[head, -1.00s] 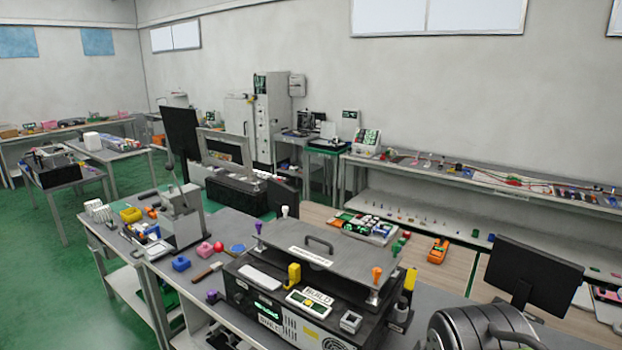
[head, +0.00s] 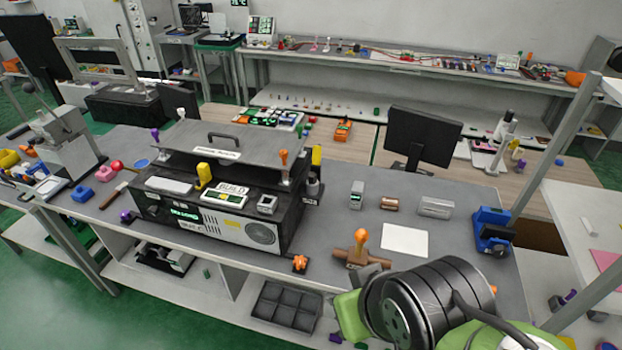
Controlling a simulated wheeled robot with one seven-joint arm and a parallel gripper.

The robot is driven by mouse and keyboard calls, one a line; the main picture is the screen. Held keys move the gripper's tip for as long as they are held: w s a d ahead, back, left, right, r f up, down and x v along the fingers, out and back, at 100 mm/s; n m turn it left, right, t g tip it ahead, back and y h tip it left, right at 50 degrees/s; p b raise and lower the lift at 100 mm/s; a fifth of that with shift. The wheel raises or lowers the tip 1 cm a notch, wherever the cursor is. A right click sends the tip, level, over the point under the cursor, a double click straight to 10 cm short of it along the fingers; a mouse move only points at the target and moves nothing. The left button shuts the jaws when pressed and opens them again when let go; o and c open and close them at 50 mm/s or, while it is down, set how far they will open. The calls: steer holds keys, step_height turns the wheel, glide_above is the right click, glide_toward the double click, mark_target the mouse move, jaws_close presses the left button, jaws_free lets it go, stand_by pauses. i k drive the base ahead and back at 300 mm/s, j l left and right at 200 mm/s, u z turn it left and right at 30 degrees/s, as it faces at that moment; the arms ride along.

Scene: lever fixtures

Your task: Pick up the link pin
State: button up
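I cannot single out the link pin with certainty in the head view. A small copper-brown cylinder (head: 389,204) lies on the grey workbench (head: 335,222), between a small grey block device (head: 357,194) and a clear-grey block (head: 435,207). A brown lever fixture (head: 349,257) with an orange knob (head: 361,237) sits near the bench's front edge. Part of my own arm covers the bottom right and hides some of the bench front. My gripper's fingers do not show.
A large black machine with a flat lid (head: 212,142) fills the bench's middle left. A white sheet (head: 404,239) lies near my arm. A blue fixture (head: 491,231) stands at the right end. A grey post (head: 556,143) rises beyond it. A monitor (head: 424,136) stands behind.

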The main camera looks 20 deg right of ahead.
mark_target(312, 176)
steer(key=i+u, duration=0.25)
steer(key=u, duration=0.2)
steer(key=i+u, duration=0.2)
steer(key=u, duration=0.25)
